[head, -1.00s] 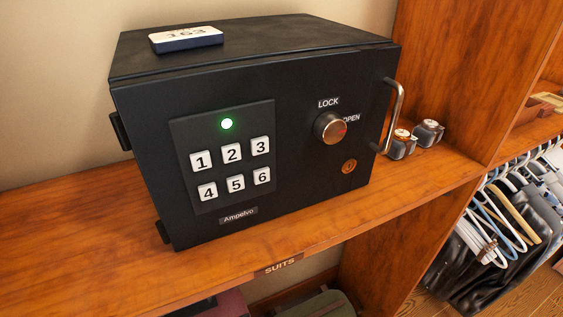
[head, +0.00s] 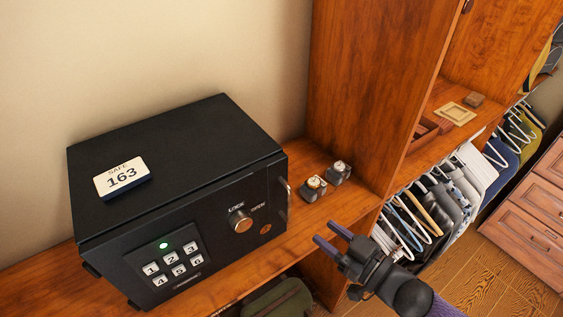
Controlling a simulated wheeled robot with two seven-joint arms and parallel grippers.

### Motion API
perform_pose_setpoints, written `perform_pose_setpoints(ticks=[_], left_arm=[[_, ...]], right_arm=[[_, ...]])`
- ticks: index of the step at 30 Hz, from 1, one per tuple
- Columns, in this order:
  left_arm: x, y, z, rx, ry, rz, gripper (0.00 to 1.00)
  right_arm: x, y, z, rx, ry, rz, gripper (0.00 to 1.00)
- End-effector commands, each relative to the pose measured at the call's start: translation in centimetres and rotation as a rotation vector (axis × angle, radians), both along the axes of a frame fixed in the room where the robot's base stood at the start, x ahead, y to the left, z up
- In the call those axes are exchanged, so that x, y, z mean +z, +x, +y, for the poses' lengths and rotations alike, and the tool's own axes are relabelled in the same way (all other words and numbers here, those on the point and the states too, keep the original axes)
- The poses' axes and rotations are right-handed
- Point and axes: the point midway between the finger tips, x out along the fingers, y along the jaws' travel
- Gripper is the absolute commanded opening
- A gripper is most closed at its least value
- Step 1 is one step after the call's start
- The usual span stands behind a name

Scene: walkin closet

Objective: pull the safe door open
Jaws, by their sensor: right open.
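The black safe (head: 180,160) stands on the wooden shelf at the left of the head view, with its door shut. Its front has a keypad (head: 172,262) with a lit green light, a round knob (head: 240,222) by the words LOCK and OPEN, and a metal door handle (head: 285,197) near the right edge. My right gripper (head: 331,231) is open and empty. It shows in front of the shelf, to the right of the handle and apart from it, with its fingers pointing up and left. My left gripper is out of view.
Two watches on stands (head: 325,181) sit on the shelf just right of the safe, near the handle. A tall wooden divider (head: 372,90) rises beyond them. Clothes on hangers (head: 440,205) hang at the right. A number plate (head: 122,177) lies on the safe.

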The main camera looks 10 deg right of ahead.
Motion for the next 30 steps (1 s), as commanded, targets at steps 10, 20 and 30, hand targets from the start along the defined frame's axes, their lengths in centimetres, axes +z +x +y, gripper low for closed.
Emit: perform_pose_setpoints(ticks=[10,20,30], left_arm=[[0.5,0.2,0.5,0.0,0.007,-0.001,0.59],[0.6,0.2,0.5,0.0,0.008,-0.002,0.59],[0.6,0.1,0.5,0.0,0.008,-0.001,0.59]], right_arm=[[0.8,5.6,3.7,0.015,0.012,-0.018,0.46],[0.6,8.4,5.4,0.014,0.01,-0.014,0.46],[0.6,8.4,5.4,0.014,0.009,-0.013,0.15]])
